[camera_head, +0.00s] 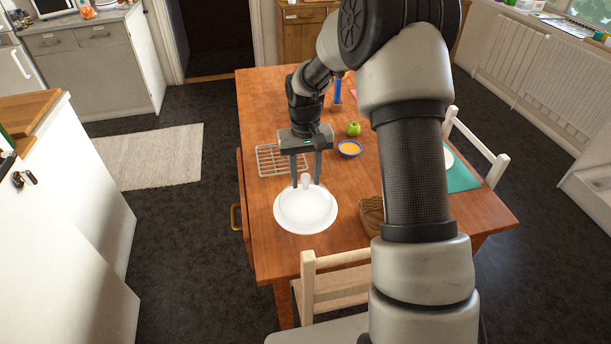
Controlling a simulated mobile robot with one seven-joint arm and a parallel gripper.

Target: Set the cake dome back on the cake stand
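A white round piece with a raised knob, which looks like the cake dome (305,207), is on the table near its left front edge. A wider pale rim shows around it; I cannot tell whether this is the cake stand or the dome's own rim. The knob (305,180) stands up at its far side in the picture. My gripper (306,184) points down over it, with one finger on each side of the knob. The fingers are apart, with no clear contact on the knob.
A wire rack (272,160) lies just behind on the left. A bowl with yellow contents (349,149), a green apple (353,129) and a brown woven item (370,217) are to the right. A chair (335,284) stands at the front edge.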

